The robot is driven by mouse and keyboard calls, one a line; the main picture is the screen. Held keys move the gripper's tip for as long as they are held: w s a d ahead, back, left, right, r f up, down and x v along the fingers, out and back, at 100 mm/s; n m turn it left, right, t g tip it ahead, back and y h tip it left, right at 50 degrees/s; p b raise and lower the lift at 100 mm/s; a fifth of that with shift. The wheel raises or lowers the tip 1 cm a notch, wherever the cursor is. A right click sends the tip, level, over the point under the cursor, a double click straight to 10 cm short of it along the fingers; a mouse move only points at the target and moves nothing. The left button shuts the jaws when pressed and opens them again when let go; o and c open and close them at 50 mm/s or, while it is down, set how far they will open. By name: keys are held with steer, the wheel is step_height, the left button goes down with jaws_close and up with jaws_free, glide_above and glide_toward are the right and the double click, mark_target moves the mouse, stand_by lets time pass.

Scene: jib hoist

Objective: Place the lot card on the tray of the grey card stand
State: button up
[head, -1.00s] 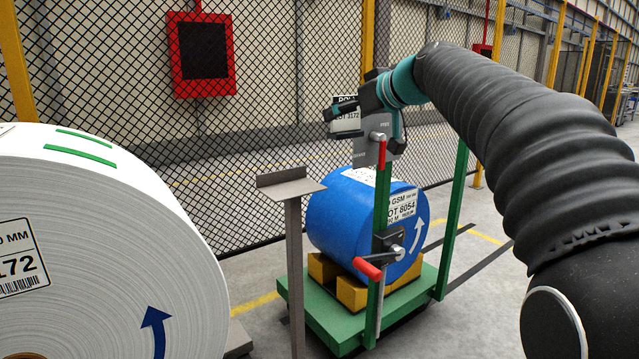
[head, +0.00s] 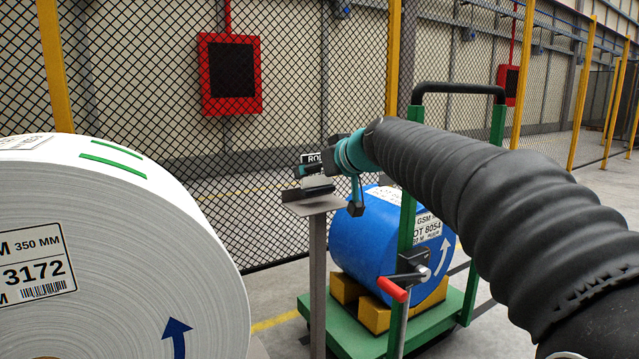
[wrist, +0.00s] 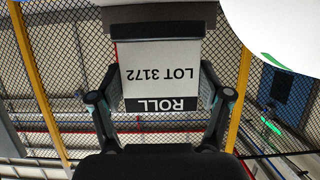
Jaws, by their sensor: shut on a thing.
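The lot card, a white card with a black band, reads upside down "LOT 3172" and "ROLL" in the wrist view (wrist: 160,72). My gripper (wrist: 162,85) is shut on it, one finger at each side edge. In the head view only the top of the card (head: 311,158) shows behind my gripper (head: 316,183). The grey card stand (head: 317,265) is a thin post with a small flat tray (head: 312,208) and a raised lip at its left. My gripper and the card are right over the tray, very close; I cannot tell whether the card touches it.
A large white roll (head: 120,240) marked 3172 fills the left front. A blue roll (head: 365,240) rests on yellow blocks on a green trolley (head: 345,335), right of the stand. The trolley's green uprights and black handle (head: 460,88) stand near my arm. A mesh fence runs behind.

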steer(key=shift+f, duration=1.15)
steer(key=shift+f+b, duration=0.15)
steer(key=shift+b, duration=0.15)
steer(key=o, duration=1.2)
steer(key=shift+s+d+r, duration=0.1)
steer(key=shift+r, duration=0.15)
steer(key=v, duration=1.1)
steer(key=shift+s+d+r, duration=0.1)
steer(key=shift+s+d, duration=0.1)
steer(key=shift+s, duration=0.1)
